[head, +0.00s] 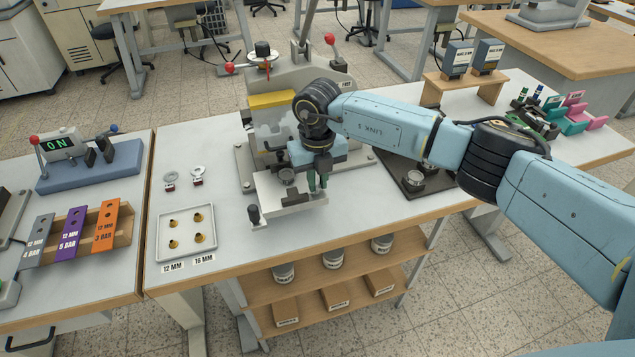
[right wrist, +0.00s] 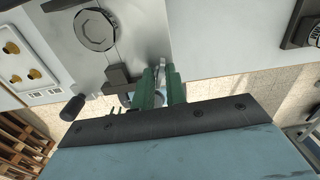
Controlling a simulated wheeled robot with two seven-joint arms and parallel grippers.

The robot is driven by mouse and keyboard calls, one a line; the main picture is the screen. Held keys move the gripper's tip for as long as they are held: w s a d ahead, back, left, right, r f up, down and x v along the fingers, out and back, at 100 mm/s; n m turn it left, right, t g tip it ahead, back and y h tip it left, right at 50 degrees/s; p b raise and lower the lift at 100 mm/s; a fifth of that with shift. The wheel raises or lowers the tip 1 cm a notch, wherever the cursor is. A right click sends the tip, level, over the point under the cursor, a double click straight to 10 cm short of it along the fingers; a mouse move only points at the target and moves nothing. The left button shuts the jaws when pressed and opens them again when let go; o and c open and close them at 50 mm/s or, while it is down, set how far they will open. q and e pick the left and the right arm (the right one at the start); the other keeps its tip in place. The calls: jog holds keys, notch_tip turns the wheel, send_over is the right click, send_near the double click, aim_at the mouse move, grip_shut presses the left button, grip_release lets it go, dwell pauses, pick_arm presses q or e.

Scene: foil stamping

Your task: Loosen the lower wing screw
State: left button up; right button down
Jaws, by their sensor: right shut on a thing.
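The stamping press (head: 300,80) stands on the middle table, with red-knobbed levers on top and a yellow bar at its front. Its lower plate (head: 268,190) juts toward me and carries a round metal piece (head: 287,176). My right gripper (head: 318,188) points down at the plate's right front edge. In the right wrist view its green fingers (right wrist: 160,88) are shut on a thin silvery piece, which looks like the lower wing screw (right wrist: 160,76). The fingers hide most of it, and in the head view I cannot make it out. My left gripper is out of view.
A white tray (head: 161,256) with several brass pieces lies left of the press. A black knobbed handle (head: 254,215) sticks out at the plate's front left. A dark plate (head: 432,184) lies right of the press, below my arm. The table's front edge is close.

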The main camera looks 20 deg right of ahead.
jog(key=n+b, duration=0.2)
jog(key=n, duration=0.2)
jog(key=shift+f+n, duration=0.1)
jog(key=shift+n, duration=0.2)
jog(key=shift+n+b, duration=0.5)
jog(key=shift+n, duration=0.4)
jog(key=n+b, duration=0.1)
jog(key=n, duration=0.1)
jog(key=shift+n, duration=0.4)
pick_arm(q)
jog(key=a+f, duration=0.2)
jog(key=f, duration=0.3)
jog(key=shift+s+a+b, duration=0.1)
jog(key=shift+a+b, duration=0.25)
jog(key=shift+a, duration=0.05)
pick_arm(e)
jog(key=shift+n, duration=0.6)
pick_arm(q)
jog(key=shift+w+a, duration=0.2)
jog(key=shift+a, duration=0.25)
pick_arm(e)
jog(key=c, duration=1.4)
grip_release()
jog(key=shift+c, duration=0.2)
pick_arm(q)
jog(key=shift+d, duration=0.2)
pick_arm(e)
jog(key=shift+r, duration=0.2)
